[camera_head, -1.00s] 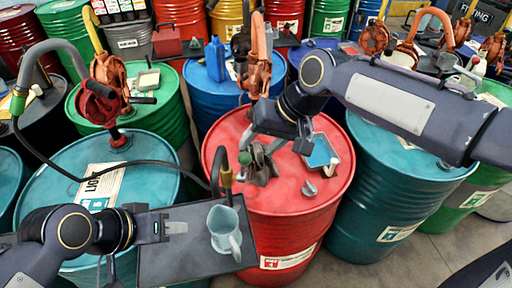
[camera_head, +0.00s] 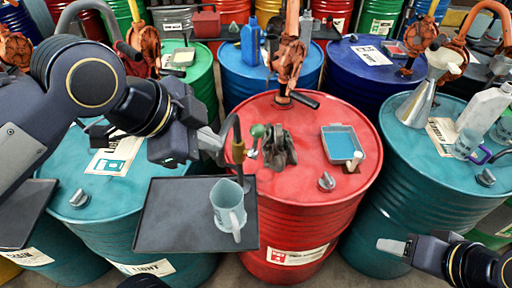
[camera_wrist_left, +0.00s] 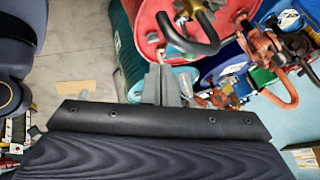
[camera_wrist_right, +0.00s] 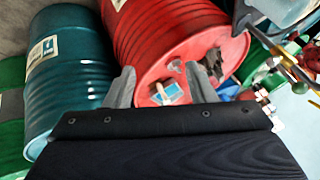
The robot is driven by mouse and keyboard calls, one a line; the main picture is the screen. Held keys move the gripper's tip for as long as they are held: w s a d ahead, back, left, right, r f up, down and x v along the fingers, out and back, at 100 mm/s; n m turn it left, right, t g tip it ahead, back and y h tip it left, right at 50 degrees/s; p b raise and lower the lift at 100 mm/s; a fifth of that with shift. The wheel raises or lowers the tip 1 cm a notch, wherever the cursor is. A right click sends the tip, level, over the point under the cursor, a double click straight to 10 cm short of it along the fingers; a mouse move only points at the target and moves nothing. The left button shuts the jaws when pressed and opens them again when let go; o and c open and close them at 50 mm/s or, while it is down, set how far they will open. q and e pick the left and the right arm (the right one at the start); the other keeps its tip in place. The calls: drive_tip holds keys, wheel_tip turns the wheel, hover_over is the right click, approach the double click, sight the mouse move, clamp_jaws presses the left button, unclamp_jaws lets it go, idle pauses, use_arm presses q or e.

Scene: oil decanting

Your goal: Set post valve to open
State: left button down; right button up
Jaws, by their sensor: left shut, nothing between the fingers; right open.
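The post valve looks like a dark bent spout with a brass-yellow body (camera_head: 238,151) and a green-knobbed lever (camera_head: 256,131), at the left edge of the red drum (camera_head: 330,190). The lever's exact setting is hard to tell. My left gripper (camera_head: 214,142) is shut and empty, its fingertips just left of the spout; contact cannot be told. In the left wrist view, the dark bent pipe (camera_wrist_left: 197,46) lies just beyond the left fingers (camera_wrist_left: 165,86). My right gripper (camera_head: 394,246) is open and empty, low at the right. Its spread fingers (camera_wrist_right: 160,88) show in the right wrist view.
A dark tray (camera_head: 170,225) holding a pale blue pitcher (camera_head: 226,203) is below the spout. The red drum carries a grey rag-like heap (camera_head: 280,148) and a blue-filled dish (camera_head: 340,145). A funnel (camera_head: 420,100) and bottles stand on the teal drum at right.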

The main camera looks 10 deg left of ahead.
sight(256, 131)
use_arm(q)
drive_tip(key=w+d+f+m+p, duration=0.1)
drive_tip(key=w+d+f+p, duration=0.1)
drive_tip(key=w+d+f, duration=0.2)
drive_tip(key=w+f, duration=0.3)
drive_tip(key=w, duration=0.2)
drive_tip(key=shift+d+m, duration=0.15)
drive_tip(key=shift+m, duration=0.25)
use_arm(e)
drive_tip(key=shift+s+d+f, duration=0.1)
drive_tip(key=shift+s+d, duration=0.15)
drive_tip(key=shift+s, duration=0.25)
drive_tip(key=shift+s+d, duration=0.25)
drive_tip(key=shift+s, duration=0.2)
use_arm(q)
drive_tip(key=shift+w+f, duration=0.1)
drive_tip(key=shift+w, duration=0.05)
drive_tip(key=shift+w+r, duration=0.4)
drive_tip(key=shift+w, duration=0.45)
drive_tip(key=shift+r+g+p, duration=0.1)
drive_tip(key=shift+g+p, duration=0.3)
drive_tip(key=shift+p, duration=0.05)
drive_tip(key=shift+w, duration=0.15)
use_arm(e)
drive_tip(key=shift+s+r, duration=0.25)
drive_tip(key=shift+r, duration=0.2)
